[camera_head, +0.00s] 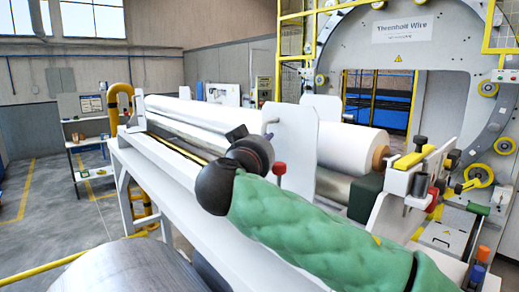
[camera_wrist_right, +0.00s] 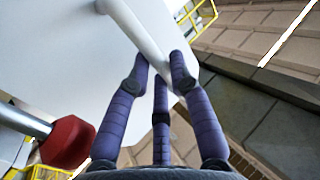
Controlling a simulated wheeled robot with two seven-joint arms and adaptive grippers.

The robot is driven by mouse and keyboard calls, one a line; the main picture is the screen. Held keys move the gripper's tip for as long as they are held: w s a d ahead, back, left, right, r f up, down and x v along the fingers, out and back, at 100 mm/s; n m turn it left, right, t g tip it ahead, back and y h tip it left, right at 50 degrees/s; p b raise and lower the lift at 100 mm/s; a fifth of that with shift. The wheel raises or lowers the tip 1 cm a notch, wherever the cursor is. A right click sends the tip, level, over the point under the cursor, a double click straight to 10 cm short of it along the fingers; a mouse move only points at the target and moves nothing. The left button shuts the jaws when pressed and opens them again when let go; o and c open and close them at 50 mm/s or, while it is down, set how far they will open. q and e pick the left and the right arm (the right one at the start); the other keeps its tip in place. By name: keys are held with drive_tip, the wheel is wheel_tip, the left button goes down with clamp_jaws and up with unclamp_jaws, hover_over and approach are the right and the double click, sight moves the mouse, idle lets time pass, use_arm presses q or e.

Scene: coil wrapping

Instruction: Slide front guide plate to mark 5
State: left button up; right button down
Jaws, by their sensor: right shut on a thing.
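The front guide plate (camera_head: 296,146) is a white upright plate beside the white roll, with a red knob (camera_head: 279,168) low at its near side. In the right wrist view the plate (camera_wrist_right: 75,55) fills the upper left, and a pale rod-like handle (camera_wrist_right: 148,38) stands out from it. My right gripper (camera_head: 268,130) is at the plate's left face, partly hidden by my dark wrist. In the wrist view its purple fingers (camera_wrist_right: 162,75) are closed around the handle's end. The red knob (camera_wrist_right: 68,140) is at lower left there. Mark 5 cannot be made out. My left gripper is out of view.
A long white roll (camera_head: 345,143) runs along the bench, with another white plate (camera_head: 323,104) behind it. A dark green block (camera_head: 365,196) stands right of the front plate. The rail (camera_head: 170,143) left of my wrist looks clear. A large ring machine (camera_head: 440,70) stands at right.

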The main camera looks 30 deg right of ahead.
drive_tip(key=shift+f, duration=0.1)
drive_tip(key=c, duration=1.1)
unclamp_jaws()
drive_tip(key=shift+w, duration=0.1)
wheel_tip(320, 180, up, 10)
